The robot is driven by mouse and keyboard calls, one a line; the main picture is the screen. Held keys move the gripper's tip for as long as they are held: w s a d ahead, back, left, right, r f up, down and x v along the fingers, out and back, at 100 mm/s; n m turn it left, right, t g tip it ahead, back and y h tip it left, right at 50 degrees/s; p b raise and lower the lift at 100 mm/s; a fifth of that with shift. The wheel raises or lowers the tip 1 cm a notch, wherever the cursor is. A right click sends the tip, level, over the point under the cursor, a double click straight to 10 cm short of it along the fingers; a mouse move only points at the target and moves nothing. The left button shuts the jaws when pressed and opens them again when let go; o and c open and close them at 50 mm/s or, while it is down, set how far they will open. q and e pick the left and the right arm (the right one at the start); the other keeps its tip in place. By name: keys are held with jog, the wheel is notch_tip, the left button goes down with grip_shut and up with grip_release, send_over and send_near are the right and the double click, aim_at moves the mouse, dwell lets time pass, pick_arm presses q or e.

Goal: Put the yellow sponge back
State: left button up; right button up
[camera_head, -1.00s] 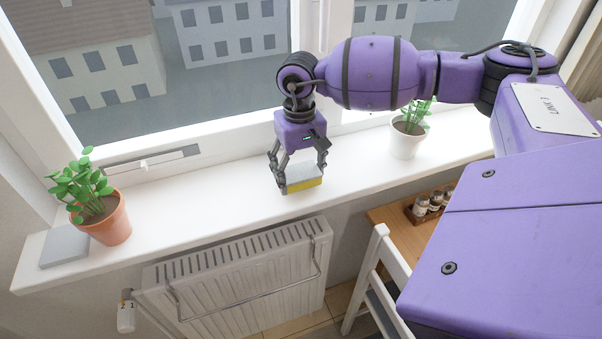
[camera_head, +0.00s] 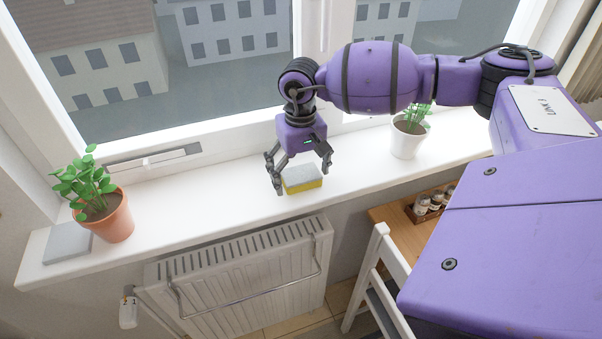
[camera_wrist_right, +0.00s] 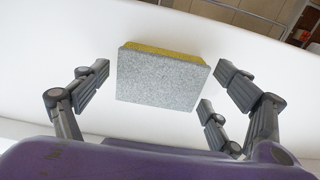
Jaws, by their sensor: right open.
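The yellow sponge (camera_head: 303,180) has a grey top layer and lies on the white windowsill (camera_head: 225,195), grey side up. It also shows in the right wrist view (camera_wrist_right: 160,80), between the spread fingers with a gap on each side. My right gripper (camera_head: 299,177) is open around the sponge, just above the sill. Its fingers also show in the right wrist view (camera_wrist_right: 160,92) and do not touch the sponge. My left gripper is not in view.
A plant in a terracotta pot (camera_head: 108,222) and a grey square slab (camera_head: 67,244) stand at the sill's left end. A white pot plant (camera_head: 406,143) is right of the gripper. A radiator (camera_head: 240,283) is below. The sill between the pots is otherwise clear.

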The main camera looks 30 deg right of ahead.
aim_at(300, 173)
jog(key=shift+w+r, duration=0.1)
jog(key=shift+r, duration=0.45)
notch_tip(300, 173, up, 11)
jog(key=b, duration=0.1)
jog(key=shift+b, duration=0.3)
